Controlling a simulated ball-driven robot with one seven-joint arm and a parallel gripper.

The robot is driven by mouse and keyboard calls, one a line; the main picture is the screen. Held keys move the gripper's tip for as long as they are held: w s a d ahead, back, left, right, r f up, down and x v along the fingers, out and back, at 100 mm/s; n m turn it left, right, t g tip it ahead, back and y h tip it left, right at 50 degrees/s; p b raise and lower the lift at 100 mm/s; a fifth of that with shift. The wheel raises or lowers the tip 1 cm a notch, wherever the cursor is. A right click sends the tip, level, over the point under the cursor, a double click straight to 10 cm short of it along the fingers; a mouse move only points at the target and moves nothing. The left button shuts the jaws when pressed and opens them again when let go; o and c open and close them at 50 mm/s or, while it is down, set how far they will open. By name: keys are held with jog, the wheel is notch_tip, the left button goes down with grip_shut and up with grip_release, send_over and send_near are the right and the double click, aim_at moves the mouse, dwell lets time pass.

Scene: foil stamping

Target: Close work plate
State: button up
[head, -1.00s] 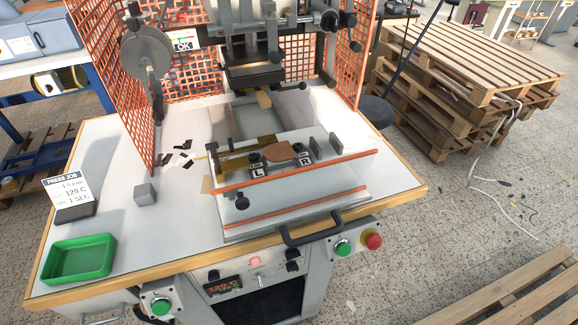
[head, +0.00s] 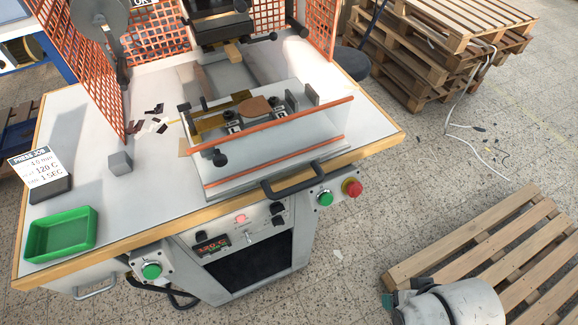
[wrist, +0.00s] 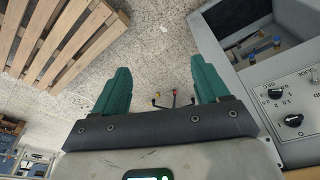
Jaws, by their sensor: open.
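The work plate (head: 240,178) is a pale slab with orange edges, pulled out toward the front of the press table. A black bar handle (head: 295,182) is on its front side. A brown leather piece (head: 257,107) lies on its bed, between clamps near the L and R labels. My gripper (wrist: 160,64) has two teal fingers, spread apart with nothing between them, over the floor in the wrist view. In the head view, part of my arm with a teal tip shows at the bottom right, well apart from the handle.
A green tray (head: 62,236) and a grey cube (head: 120,162) sit on the table's left. Orange mesh guards (head: 82,60) flank the press. A red button (head: 351,188) and green buttons are on the front. A wooden pallet (head: 490,240) lies on the floor to the right.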

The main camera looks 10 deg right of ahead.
jog(key=w+a+m+t, duration=0.1)
jog(key=w+r+m+t, duration=0.1)
jog(key=w, duration=0.1)
jog(key=w+a+r+m+t+b, duration=0.1)
jog(key=w, duration=0.1)
jog(key=shift+a, duration=0.3)
jog(key=shift+c, duration=1.4)
jog(key=w+a+r+m+t, duration=0.1)
jog(key=w, duration=0.1)
jog(key=w+a+r+m+t, duration=0.2)
jog(key=shift+a+r+b, duration=0.2)
jog(key=shift+a+b, duration=0.05)
jog(key=shift+b, duration=0.1)
jog(key=c, duration=0.3)
jog(key=m+t+y+b, duration=0.2)
jog(key=m+t+y, duration=0.3)
jog(key=m+t, duration=0.2)
send_near(297, 185)
jog(key=p+x, duration=0.1)
jog(key=x, duration=0.2)
jog(key=p+x, duration=0.1)
jog(key=x, duration=0.2)
jog(key=f+x, duration=0.1)
jog(key=x, duration=0.3)
jog(key=shift+p, duration=0.4)
jog(key=shift+c, duration=0.3)
grip_shut()
